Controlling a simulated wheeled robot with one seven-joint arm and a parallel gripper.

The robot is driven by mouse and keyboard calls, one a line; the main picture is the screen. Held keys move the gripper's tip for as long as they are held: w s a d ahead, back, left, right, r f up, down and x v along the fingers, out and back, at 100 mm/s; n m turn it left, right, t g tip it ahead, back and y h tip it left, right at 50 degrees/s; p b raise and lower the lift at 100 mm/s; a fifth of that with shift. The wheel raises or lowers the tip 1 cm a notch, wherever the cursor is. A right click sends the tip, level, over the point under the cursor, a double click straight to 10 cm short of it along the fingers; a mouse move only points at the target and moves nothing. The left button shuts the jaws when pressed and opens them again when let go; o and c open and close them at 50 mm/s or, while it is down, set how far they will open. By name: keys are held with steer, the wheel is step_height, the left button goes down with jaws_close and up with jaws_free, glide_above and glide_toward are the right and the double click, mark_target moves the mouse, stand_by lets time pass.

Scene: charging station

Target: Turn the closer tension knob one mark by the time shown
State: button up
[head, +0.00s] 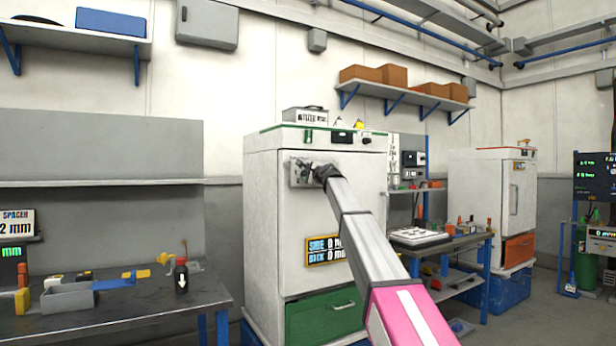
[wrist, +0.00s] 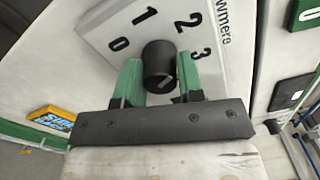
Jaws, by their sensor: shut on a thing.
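The tension knob (wrist: 159,62) is a black round knob on a pale dial plate (wrist: 100,32) marked 0, 1, 2 and 3. A small light mark shows on the knob's face, but I cannot tell which number it stands at. My gripper (wrist: 158,78) has its two green fingers on either side of the knob and is shut on it. In the head view, my gripper (head: 322,172) is at the grey dial plate (head: 299,174) high on the front of a white cabinet (head: 266,220). There the arm end hides the knob.
A yellow-framed display (head: 325,250) and a green drawer (head: 322,312) are on the cabinet below the plate. A workbench (head: 130,310) with a tray and small parts stands at left. Another white cabinet (head: 490,185) stands at right behind a small table (head: 450,242).

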stand_by(0.4)
steer(key=o, duration=0.9)
steer(key=v, duration=1.1)
steer(key=shift+w, duration=0.1)
steer(key=shift+f, duration=0.1)
